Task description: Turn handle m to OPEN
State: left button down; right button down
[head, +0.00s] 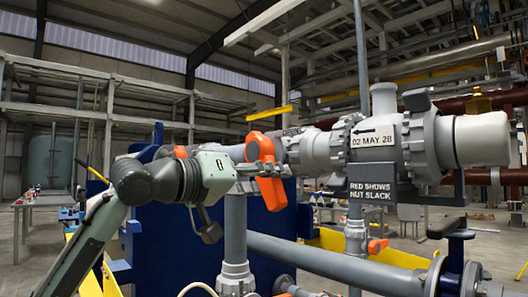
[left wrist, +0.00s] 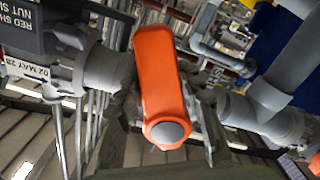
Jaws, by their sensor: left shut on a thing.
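An orange valve handle (head: 270,192) hangs down from the grey horizontal pipe, in the middle of the head view. My left gripper (head: 257,172) comes in from the left and is shut on this handle near its upper part. In the left wrist view the orange handle (left wrist: 160,85) fills the middle, with its rounded end and grey cap towards the bottom. Dark gripper fingers show on both sides of it. I can read no letter m and no OPEN mark on or near the handle. My right gripper is not in view.
A large grey valve body (head: 378,140) with a "02 MAY 28" label stands right of the handle. A "RED SHOWS NUT SLACK" sign (head: 371,190) hangs below it. Another orange handle (head: 377,246) sits lower right. A blue panel (head: 185,235) stands behind my left arm.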

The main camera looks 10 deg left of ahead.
pick_arm(q)
jog(key=r+n, duration=0.1)
jog(key=s+d+r+n, duration=0.1)
jog(key=n, duration=0.1)
jog(key=shift+s+d, duration=0.1)
jog(key=shift+d, duration=0.05)
jog(key=n, duration=0.1)
jog(key=r+n, duration=0.1)
jog(key=n, duration=0.1)
jog(key=shift+s+d+r+n, duration=0.25)
jog(key=shift+d+r+n, duration=0.05)
jog(key=shift+r+n, duration=0.1)
jog(key=r+n, duration=0.1)
jog(key=n, duration=0.2)
jog(key=shift+s+d+r+n, duration=0.1)
jog(key=shift+d+r+n, duration=0.05)
jog(key=shift+r+n, duration=0.65)
jog(key=shift+n, duration=0.5)
jog(key=c, duration=1.2)
grip_release()
jog(key=shift+o, duration=1.2)
jog(key=shift+f, duration=0.2)
